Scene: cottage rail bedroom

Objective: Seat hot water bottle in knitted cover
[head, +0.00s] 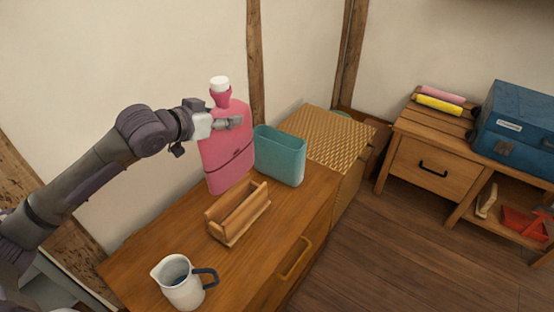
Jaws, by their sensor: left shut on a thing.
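The pink hot water bottle (226,160) with a white cap is upright over the back of the wooden cabinet top. My left gripper (234,123) is shut on its upper part, just below the neck. The teal cover (280,157) stands upright with its open mouth facing up, just to the right of the bottle. The bottle is beside the cover, not in it. I cannot tell whether the bottle's base touches the cabinet top. My right gripper is not in view.
A small wooden rack (238,213) stands in front of the bottle and cover. A white jug (183,283) with a dark handle is near the front. A woven chest (327,137) adjoins the cabinet (285,225). A low wooden bench (437,165) with a blue case (515,125) stands at right.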

